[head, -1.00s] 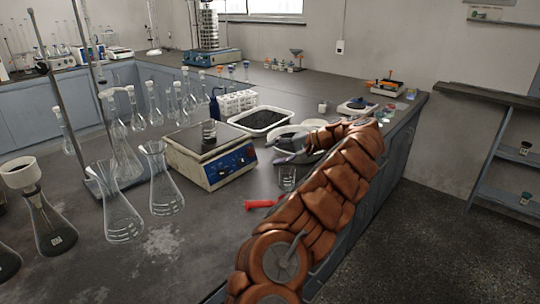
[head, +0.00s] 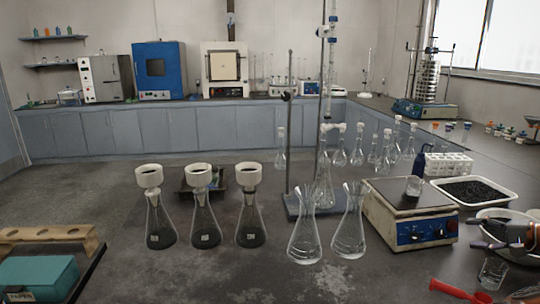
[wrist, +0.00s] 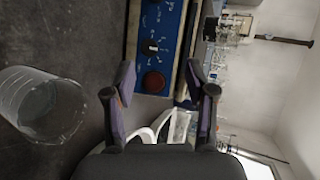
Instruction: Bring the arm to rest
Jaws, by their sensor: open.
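My gripper (head: 488,236) is at the right edge of the head view, with only the end of the brown-covered arm showing. It is over or just in front of a white bowl (head: 508,252), behind a small glass beaker (head: 493,272). In the wrist view the two dark purple-lined fingers (wrist: 163,105) stand wide apart with nothing between them. Beyond them is the blue control panel (wrist: 155,40) of the beige hotplate-like device (head: 410,215). The beaker shows at the left of the wrist view (wrist: 42,105), apart from the fingers.
A tray of black grains (head: 478,191) and a white tube rack (head: 448,164) are behind. A red-handled tool (head: 458,291) lies in front. Flasks (head: 305,235) and a stand (head: 290,120) are to the left. The sieve shaker (head: 428,90) stands far back.

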